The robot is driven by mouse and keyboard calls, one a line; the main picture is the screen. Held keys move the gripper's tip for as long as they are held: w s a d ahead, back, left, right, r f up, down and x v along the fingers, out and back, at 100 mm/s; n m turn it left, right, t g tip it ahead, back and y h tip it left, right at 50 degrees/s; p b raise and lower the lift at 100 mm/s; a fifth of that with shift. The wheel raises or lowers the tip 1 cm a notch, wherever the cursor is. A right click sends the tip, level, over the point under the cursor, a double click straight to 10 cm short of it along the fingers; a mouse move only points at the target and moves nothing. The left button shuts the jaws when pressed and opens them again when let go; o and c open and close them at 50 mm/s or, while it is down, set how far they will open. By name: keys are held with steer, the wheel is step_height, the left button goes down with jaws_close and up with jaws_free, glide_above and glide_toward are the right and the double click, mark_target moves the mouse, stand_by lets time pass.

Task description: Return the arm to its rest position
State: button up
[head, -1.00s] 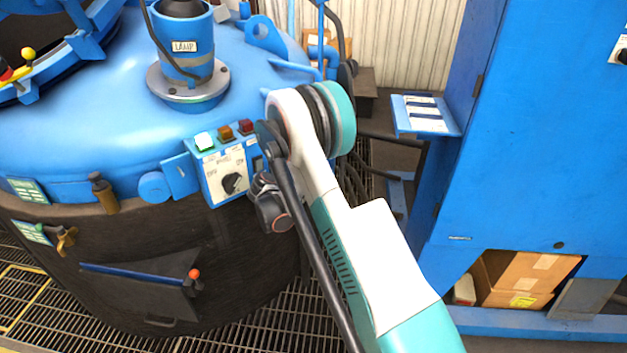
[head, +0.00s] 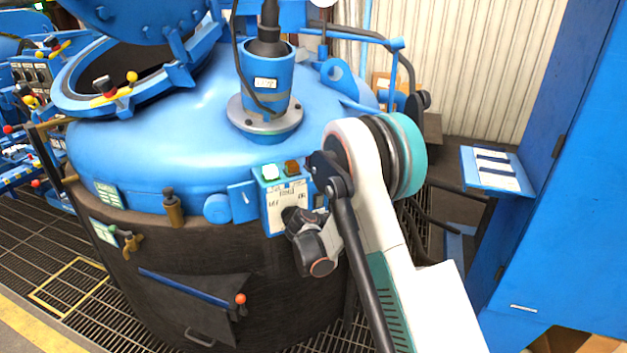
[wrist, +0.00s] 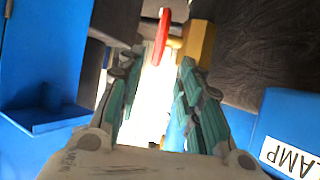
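My arm (head: 375,180), white and teal, rises from the bottom right of the head view and bends at a large elbow joint. A dark part of it hangs in front of the furnace's control box (head: 272,213) and partly hides its knob and buttons. I cannot make out my fingers in the head view. In the wrist view my gripper (wrist: 157,75) shows two teal-padded fingers spread apart, with a bright gap and nothing held between them. A red piece (wrist: 162,35) and a yellow piece (wrist: 198,42) show beyond the fingertips.
A blue cabinet (head: 570,200) with a small shelf (head: 497,170) stands at the right. Grating (head: 60,255) covers the floor. A LAMP label (wrist: 288,158) shows in the wrist view.

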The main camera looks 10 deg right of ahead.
steer(key=s+a+r+n+y, duration=0.2)
steer(key=s+r+n+y, duration=0.1)
steer(key=s+r, duration=0.55)
steer(key=s+a+r+n+y, duration=0.2)
steer(key=s+r+n, duration=0.1)
steer(key=s+r, duration=0.55)
steer(key=s+a+r+n+y, duration=0.2)
steer(key=s+a+n+y, duration=0.1)
steer(key=s, duration=0.7)
steer(key=s+a+r+n+t+y, duration=0.1)
steer(key=s+a, duration=0.4)
steer(key=s, duration=0.6)
steer(key=shift+r+n+y, duration=0.4)
steer(key=shift+n+y, duration=0.5)
steer(key=shift+n, duration=0.2)
steer(key=shift+w+a, duration=0.1)
steer(key=shift+a, duration=0.1)
